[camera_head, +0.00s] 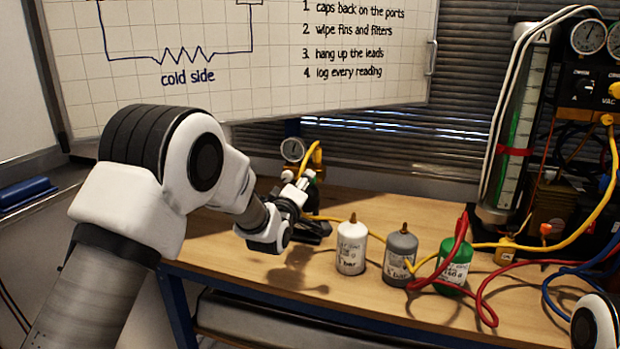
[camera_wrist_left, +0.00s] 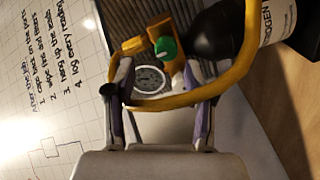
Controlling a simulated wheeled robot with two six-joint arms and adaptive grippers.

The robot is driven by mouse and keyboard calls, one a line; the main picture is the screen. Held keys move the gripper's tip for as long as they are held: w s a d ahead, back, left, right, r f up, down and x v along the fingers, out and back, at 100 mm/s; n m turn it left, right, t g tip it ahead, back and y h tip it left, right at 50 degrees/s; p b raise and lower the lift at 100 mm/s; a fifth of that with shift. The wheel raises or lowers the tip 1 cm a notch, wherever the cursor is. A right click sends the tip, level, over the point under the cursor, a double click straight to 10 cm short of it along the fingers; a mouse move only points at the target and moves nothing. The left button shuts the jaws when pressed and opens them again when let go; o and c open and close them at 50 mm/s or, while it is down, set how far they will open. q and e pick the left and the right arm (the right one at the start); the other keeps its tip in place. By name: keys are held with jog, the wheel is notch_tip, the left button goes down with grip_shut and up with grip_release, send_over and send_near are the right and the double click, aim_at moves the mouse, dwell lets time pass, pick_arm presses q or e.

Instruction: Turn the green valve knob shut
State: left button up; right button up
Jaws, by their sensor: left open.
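The green valve knob (camera_wrist_left: 165,47) shows in the left wrist view, on a brass fitting at the neck of a black bottle (camera_wrist_left: 215,38) with a white label. A round gauge (camera_wrist_left: 150,80) sits beside it and also shows in the head view (camera_head: 293,149). My left gripper (camera_wrist_left: 157,68) is open, with a finger on either side of the gauge and the knob just beyond the tips. I see no grip on the knob. In the head view the left gripper (camera_head: 302,187) hides most of the bottle, and I cannot make out the knob. My right gripper is out of view.
A yellow hose (camera_wrist_left: 238,70) loops across the fingers' view. White (camera_head: 351,248), grey (camera_head: 400,257) and green (camera_head: 455,264) canisters stand on the wooden bench (camera_head: 240,240). A red cable (camera_head: 480,290) lies at right. A whiteboard (camera_head: 330,90) stands behind.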

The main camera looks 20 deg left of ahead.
pick_arm(q)
jog(key=w, duration=0.2)
jog(key=w+f, duration=0.1)
jog(key=w, duration=0.2)
jog(key=shift+w+f, duration=0.1)
jog(key=shift+w, duration=0.15)
jog(key=shift+s+r, duration=0.2)
jog(key=shift+r, duration=0.05)
jog(key=shift+w+f, duration=0.1)
grip_shut()
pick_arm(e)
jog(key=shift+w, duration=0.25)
